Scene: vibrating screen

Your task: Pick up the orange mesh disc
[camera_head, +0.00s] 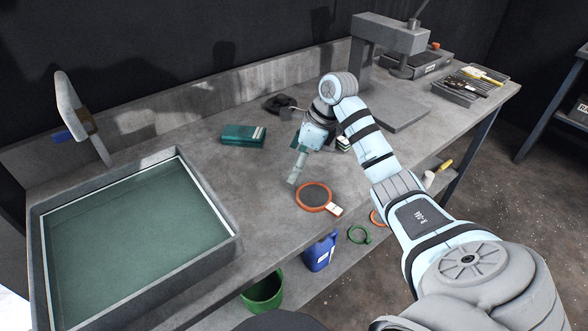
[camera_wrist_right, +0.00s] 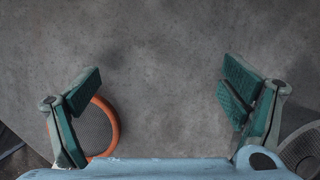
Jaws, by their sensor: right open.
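The orange mesh disc (camera_head: 314,195) lies flat on the grey workbench near its front edge. It has an orange rim, a dark mesh and a white-tipped tab on the right. My right gripper (camera_head: 298,166) is above the bench, just behind the disc, with its fingers pointing down. In the right wrist view the gripper (camera_wrist_right: 164,88) is open, with only bare bench between its fingers. There the disc (camera_wrist_right: 97,128) shows beside and behind the left finger, which hides part of it. My left gripper is not in view.
A sink-like tank (camera_head: 130,230) fills the bench's left side. A grey press (camera_head: 385,45) and a tool tray (camera_head: 470,83) stand at the back right. A blue jug (camera_head: 319,252) and green bucket (camera_head: 263,291) are below the bench.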

